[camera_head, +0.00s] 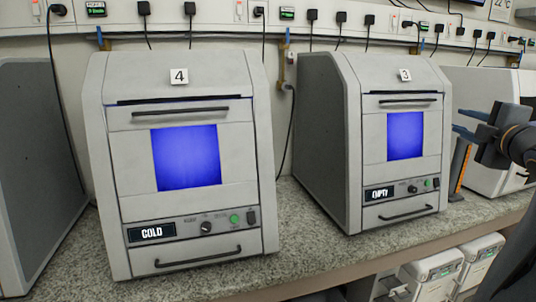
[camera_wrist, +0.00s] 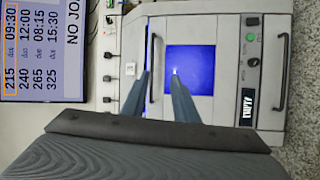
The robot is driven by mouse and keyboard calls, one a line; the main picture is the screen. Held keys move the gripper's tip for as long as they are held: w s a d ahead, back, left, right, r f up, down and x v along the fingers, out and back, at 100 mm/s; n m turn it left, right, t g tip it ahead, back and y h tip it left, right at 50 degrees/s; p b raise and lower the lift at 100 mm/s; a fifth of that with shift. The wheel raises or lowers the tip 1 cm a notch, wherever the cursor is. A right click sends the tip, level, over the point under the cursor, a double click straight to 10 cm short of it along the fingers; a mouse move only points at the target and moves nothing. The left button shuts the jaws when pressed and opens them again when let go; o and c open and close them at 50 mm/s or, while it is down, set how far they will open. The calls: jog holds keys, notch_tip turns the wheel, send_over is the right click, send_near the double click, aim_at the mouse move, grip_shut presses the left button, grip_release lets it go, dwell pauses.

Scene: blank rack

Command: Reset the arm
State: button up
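My gripper (camera_head: 462,121) is at the right edge in the head view, level with the upper half of furnace 3 (camera_head: 345,140) and to its right. Its two blue-grey fingers are apart with nothing between them. In the wrist view my gripper (camera_wrist: 160,82) also shows open and empty. Its fingers overlap the picture of a furnace front (camera_wrist: 210,30) with a blue window, a handle and a display that seems to read EMPTY. That view is turned sideways. Part of my arm is cut off at the right of the head view.
Furnace 4 (camera_head: 178,225), its display reading COLD, stands left of furnace 3 on a speckled counter (camera_head: 300,240). Another furnace (camera_head: 485,90) stands partly behind my gripper. White boxes (camera_head: 435,270) sit below the counter. A schedule screen (camera_wrist: 45,50) shows in the wrist view.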

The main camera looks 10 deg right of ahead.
jog(key=w+a+f+m+g+y, duration=0.1)
jog(key=w+a+f+m+g, duration=0.25)
jog(key=a+f, duration=0.55)
jog(key=w+a+f+m+g+y, duration=0.1)
jog(key=w+a+f+m+g, duration=0.3)
jog(key=a+f, duration=0.5)
jog(key=s+a+f+m+g+y, duration=0.2)
jog(key=s+a+f+g, duration=0.2)
jog(key=a, duration=0.7)
jog(key=s+a+f+m+g+y, duration=0.1)
jog(key=s+a+f+m+g, duration=0.2)
jog(key=s+a+f, duration=0.6)
jog(key=s+a+g, duration=0.2)
jog(key=s, duration=0.2)
jog(key=shift+s+a+y, duration=0.25)
jog(key=shift+a+y, duration=0.1)
jog(key=shift+y, duration=0.05)
jog(key=shift+m, duration=0.35)
